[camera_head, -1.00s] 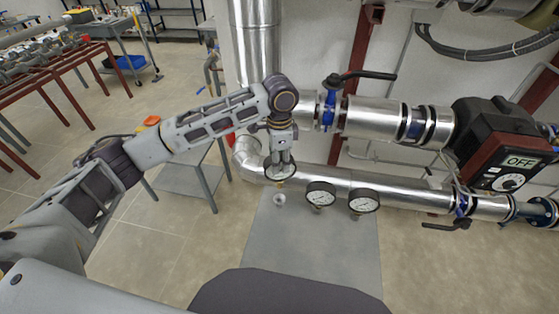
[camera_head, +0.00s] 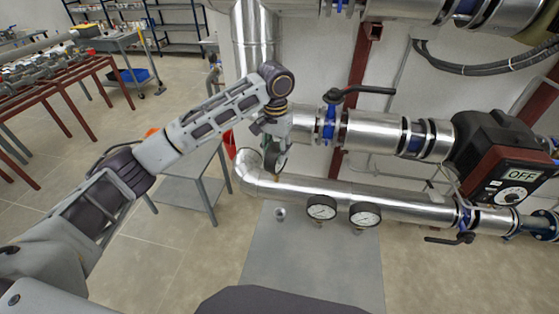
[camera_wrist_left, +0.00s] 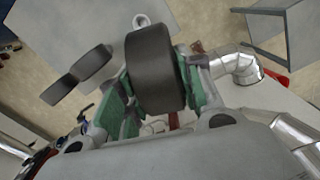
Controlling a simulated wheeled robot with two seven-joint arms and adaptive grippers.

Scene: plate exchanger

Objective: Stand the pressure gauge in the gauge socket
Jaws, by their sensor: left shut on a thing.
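My left gripper (camera_head: 276,146) is shut on a pressure gauge (camera_head: 275,158), a dark round dial seen steeply from the side in the head view. In the left wrist view the held gauge (camera_wrist_left: 155,70) is a thick black drum between green finger pads. The gauge socket (camera_head: 280,213) is a small, pale metal cup on a grey plate (camera_head: 310,262), below the held gauge in the picture. It looks empty, and the gauge is apart from it. The held gauge's stem is not clearly seen. My right gripper is not in view.
Two white-faced gauges (camera_head: 321,207) (camera_head: 365,214) stand in a row to the right of the socket. A silver pipe (camera_head: 400,201) runs behind them, with its elbow (camera_head: 250,172) close to the held gauge. A grey cart (camera_head: 200,168) stands at left.

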